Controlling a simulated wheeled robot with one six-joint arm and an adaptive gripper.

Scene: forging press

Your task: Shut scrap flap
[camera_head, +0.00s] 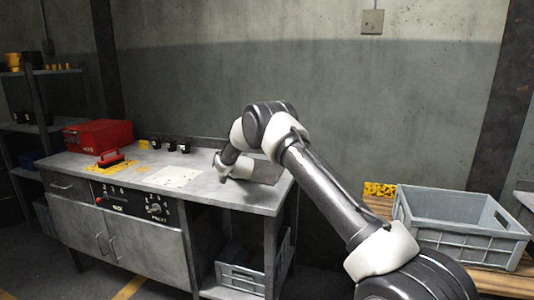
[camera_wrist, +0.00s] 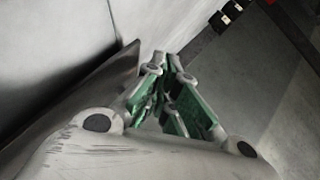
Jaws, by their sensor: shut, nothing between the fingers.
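My gripper (camera_wrist: 166,62) shows in the wrist view with its green-padded fingers together and nothing between them. In the head view my wrist is bent low over the right part of the bench top, and the fingers cannot be made out there. The flap's hinge is hidden.
The grey bench (camera_head: 215,191) carries a red toolbox (camera_head: 98,136), a control panel (camera_head: 135,202) in its front and a pale sheet (camera_head: 173,177). Small black items (camera_head: 170,145) line the back wall. A grey crate (camera_head: 455,238) stands on a pallet at right.

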